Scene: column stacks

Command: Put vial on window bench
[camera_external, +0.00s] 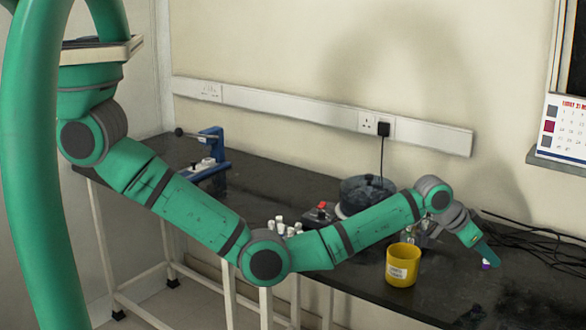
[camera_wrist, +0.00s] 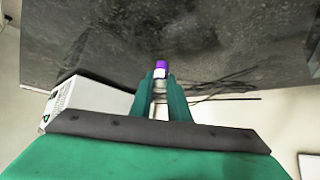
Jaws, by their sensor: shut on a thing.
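The vial (camera_wrist: 160,70) has a purple top and a pale body, and sits between my fingertips in the wrist view. In the external view the purple end of the vial (camera_external: 487,265) shows just below the green fingers. My gripper (camera_external: 486,259) is shut on the vial. It is over the right part of the dark bench (camera_external: 440,300), to the right of the yellow pot. The vial is close to the bench top, but I cannot tell whether it touches. Most of its body is hidden by the fingers.
A yellow pot (camera_external: 403,265) stands left of my gripper. A dark round device (camera_external: 366,194), several white-capped bottles (camera_external: 283,227) and a blue stand (camera_external: 207,155) are farther left. Black cables (camera_external: 530,238) lie behind my gripper. In the wrist view a white box (camera_wrist: 88,103) is at left.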

